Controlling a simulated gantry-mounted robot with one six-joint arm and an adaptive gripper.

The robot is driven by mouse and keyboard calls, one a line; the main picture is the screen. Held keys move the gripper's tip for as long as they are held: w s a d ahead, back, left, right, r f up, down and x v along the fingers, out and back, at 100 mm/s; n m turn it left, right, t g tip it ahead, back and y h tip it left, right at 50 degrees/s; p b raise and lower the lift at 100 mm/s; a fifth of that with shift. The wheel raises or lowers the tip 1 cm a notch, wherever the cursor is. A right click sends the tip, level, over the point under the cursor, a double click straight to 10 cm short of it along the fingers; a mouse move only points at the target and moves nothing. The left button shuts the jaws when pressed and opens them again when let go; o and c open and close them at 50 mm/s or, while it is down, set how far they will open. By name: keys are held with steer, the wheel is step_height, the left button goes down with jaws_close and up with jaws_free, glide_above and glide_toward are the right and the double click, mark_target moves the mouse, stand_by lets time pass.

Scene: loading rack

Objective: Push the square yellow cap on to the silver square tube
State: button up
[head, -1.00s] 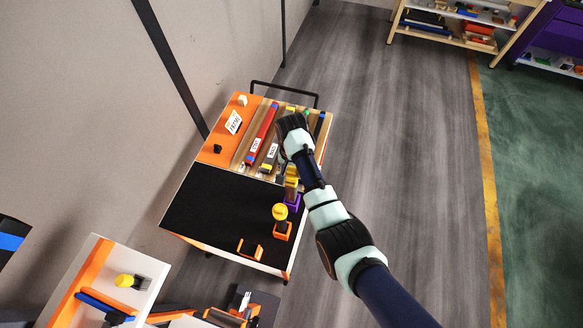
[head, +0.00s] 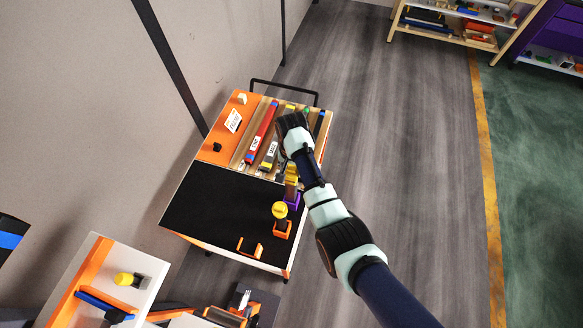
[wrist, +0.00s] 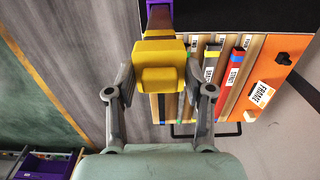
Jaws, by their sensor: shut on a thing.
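In the wrist view the square yellow cap (wrist: 160,78) sits between the two grey fingers of my gripper (wrist: 160,72), which is shut on it. A purple holder (wrist: 158,22) shows just beyond the cap, with more yellow between them. In the head view yellow (head: 291,170) shows beside my forearm, above the purple holder (head: 292,201); my fingers are mostly hidden there. Whether the cap touches the holder is unclear. A grey tube with a yellow end (head: 268,157) lies in the wooden rack; I cannot tell if it is the silver square tube.
A round yellow cap (head: 279,209) stands in an orange holder (head: 282,231) near the purple one. A red tube (head: 261,133) lies in the rack. The cart's black top (head: 215,210) is mostly clear. An orange bracket (head: 249,247) stands at its front edge.

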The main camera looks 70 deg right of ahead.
steer(key=shift+f+b, duration=0.9)
steer(key=shift+f, duration=0.55)
stand_by(1.5)
steer(key=o, duration=0.9)
steer(key=shift+r, duration=0.1)
step_height(320, 180, up, 7)
steer(key=shift+r, duration=0.15)
